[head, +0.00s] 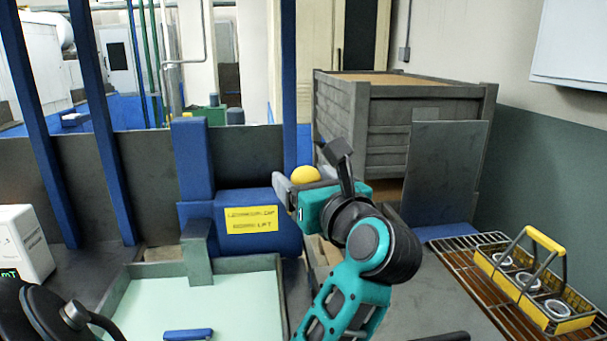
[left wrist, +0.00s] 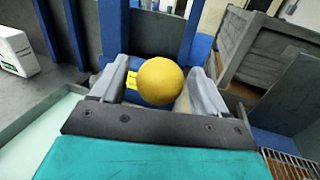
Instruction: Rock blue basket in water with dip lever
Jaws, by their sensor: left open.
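The dip lever's yellow ball knob (head: 305,174) stands in front of the blue housing (head: 240,205) with a yellow label. My left gripper (head: 309,170) is open at the knob. In the left wrist view the knob (left wrist: 160,81) sits between the two grey fingers (left wrist: 157,88), with visible gaps on both sides. I cannot tell how deep it is between them. The lever's rod is hidden. A blue piece (head: 188,334), perhaps the blue basket's handle, shows at the bottom edge over the pale green water (head: 140,305) in the tank. My right gripper is not in view.
A yellow basket (head: 545,262) with several metal rings stands on a wire rack (head: 490,300) at the right. A big grey crate (head: 430,100) is behind. A blue post (head: 192,160) rises left of the knob. A white device (head: 22,243) is at far left.

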